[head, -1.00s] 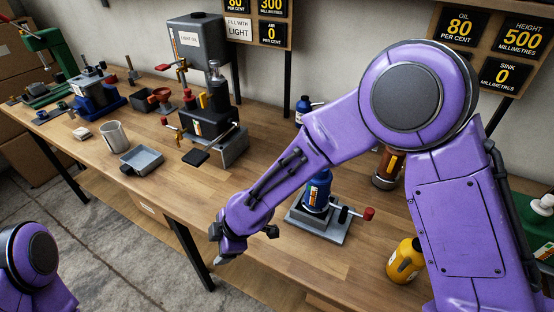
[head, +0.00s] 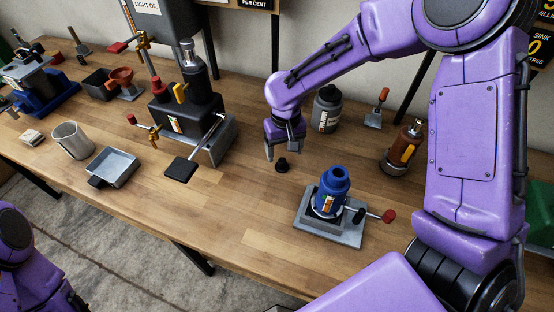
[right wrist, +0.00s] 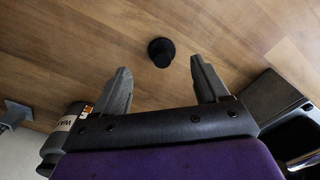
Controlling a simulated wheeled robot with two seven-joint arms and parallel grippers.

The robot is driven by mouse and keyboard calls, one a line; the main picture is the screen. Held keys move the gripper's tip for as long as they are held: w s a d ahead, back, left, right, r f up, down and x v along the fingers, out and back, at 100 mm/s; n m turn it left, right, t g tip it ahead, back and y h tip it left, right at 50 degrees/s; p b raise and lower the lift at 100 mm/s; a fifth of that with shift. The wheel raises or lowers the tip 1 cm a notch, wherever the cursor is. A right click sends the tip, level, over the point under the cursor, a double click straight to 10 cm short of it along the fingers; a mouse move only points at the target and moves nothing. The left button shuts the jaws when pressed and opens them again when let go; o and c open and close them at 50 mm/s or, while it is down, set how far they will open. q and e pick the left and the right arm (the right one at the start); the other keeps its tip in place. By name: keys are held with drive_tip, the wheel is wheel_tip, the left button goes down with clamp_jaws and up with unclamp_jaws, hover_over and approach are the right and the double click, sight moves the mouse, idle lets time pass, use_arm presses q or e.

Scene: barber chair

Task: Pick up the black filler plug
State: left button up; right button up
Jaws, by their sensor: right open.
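The black filler plug (head: 282,165) stands on the wooden table, a small dark knob with a wider base. It also shows in the right wrist view (right wrist: 161,52), beyond and between the fingertips. My right gripper (head: 285,153) is open and empty, pointing down just above the plug.
A dark grey bottle (head: 327,109) stands close behind my right gripper. A blue bottle-like unit (head: 331,190) on a metal base (head: 345,235) is in front to the right. A black press-like machine (head: 190,118) stands to the left. A metal tray (head: 122,162) lies farther left.

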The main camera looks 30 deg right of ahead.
sight(282, 160)
drive_tip(key=shift+s+f+p, duration=0.65)
drive_tip(key=shift+s+f, duration=0.05)
drive_tip(key=shift+f, duration=0.25)
drive_tip(key=w+f, duration=0.1)
drive_tip(key=f, duration=0.1)
drive_tip(key=w+f, duration=0.2)
drive_tip(key=shift+f, duration=0.1)
drive_tip(key=shift+s+a+r, duration=0.1)
drive_tip(key=shift+s+r, duration=0.15)
drive_tip(key=shift+s, duration=0.1)
drive_tip(key=shift+c, duration=1)
drive_tip(key=shift+s+r, duration=0.15)
drive_tip(key=shift+s, duration=0.1)
drive_tip(key=c, duration=0.9)
use_arm(q)
drive_tip(key=shift+s+d+r, duration=0.1)
drive_tip(key=shift+s+r, duration=0.5)
drive_tip(key=shift+r, duration=0.3)
use_arm(e)
drive_tip(key=shift+w, duration=0.1)
drive_tip(key=shift+c, duration=0.2)
